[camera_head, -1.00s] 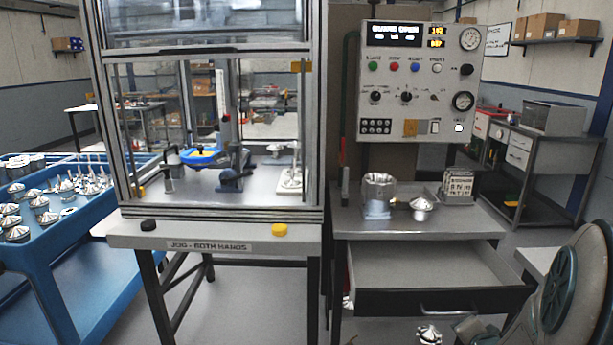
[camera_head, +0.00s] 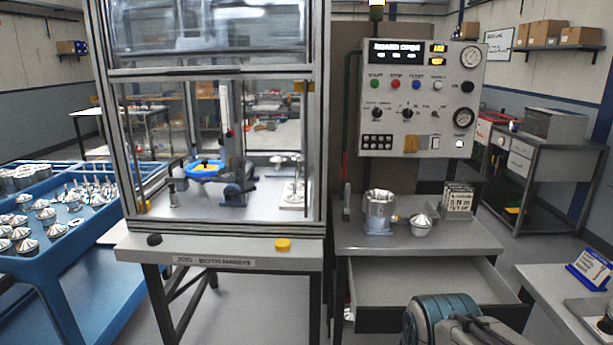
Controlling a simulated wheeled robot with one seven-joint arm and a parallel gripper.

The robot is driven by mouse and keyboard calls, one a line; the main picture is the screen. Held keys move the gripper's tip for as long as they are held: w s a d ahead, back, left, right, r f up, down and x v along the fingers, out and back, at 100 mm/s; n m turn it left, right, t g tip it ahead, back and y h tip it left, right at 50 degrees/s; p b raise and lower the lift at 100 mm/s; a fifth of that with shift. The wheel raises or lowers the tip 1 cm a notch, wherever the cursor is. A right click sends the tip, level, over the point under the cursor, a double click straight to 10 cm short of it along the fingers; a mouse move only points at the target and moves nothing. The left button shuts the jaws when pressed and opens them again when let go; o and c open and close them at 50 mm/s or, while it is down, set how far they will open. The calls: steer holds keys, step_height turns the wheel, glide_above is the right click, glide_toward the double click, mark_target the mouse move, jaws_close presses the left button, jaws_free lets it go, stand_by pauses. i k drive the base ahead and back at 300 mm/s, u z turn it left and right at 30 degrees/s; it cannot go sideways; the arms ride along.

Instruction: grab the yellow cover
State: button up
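Several yellow things show, and I cannot tell for sure which is the cover. A small yellow-orange flap (camera_head: 410,142) sits low on the grey control panel (camera_head: 468,95), beside a white switch. A yellow disc (camera_head: 205,166) lies inside a blue ring (camera_head: 190,174) in the glazed machine. A yellow round button (camera_head: 283,245) sits on the machine's front ledge. Part of my arm, with a teal joint, shows at the bottom right of centre, below and in front of the panel. My gripper is not in view.
An open drawer (camera_head: 400,283) juts out below the steel bench (camera_head: 350,237), which bears a metal cup (camera_head: 380,208) and a cone-topped part (camera_head: 420,225). A blue cart (camera_head: 55,262) of metal parts stands left. A side table (camera_head: 545,285) stands at the lower right.

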mark_target(205, 165)
steer(key=u, duration=1.45)
steer(key=i, duration=1.85)
steer(key=z, duration=1.15)
steer(key=i, duration=0.8)
steer(key=z, duration=0.75)
